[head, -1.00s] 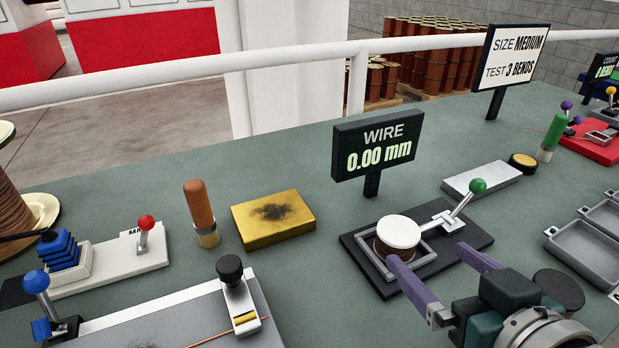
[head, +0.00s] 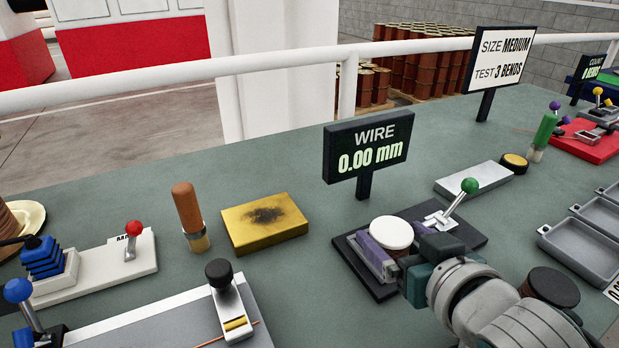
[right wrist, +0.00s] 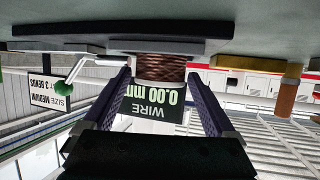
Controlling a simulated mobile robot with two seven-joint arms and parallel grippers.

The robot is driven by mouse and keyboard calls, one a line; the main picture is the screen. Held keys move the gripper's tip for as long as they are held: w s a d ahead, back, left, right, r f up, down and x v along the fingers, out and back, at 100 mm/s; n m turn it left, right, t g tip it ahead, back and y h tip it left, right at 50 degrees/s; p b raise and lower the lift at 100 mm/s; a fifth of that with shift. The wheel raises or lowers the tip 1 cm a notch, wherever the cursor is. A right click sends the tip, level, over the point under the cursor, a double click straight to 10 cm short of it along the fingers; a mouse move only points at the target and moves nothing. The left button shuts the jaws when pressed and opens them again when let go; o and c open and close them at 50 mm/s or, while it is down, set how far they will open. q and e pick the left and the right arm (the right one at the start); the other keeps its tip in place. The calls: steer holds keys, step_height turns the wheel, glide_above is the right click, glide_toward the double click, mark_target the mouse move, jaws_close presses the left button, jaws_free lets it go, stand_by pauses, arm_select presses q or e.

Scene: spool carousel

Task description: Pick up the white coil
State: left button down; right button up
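The white coil (head: 391,232) has a round white top over brown wound wire. It sits upright in a grey frame on a black base plate (head: 375,290). In the right wrist view, which is upside down, its brown winding (right wrist: 160,68) shows between my two fingers. My right gripper (head: 398,245) is open, with one purple finger on each side of the coil. The gripper hides the coil's lower right side in the head view. My left gripper is not in view.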

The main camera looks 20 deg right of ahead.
steer(key=c, duration=1.4)
steer(key=shift+r, duration=0.15)
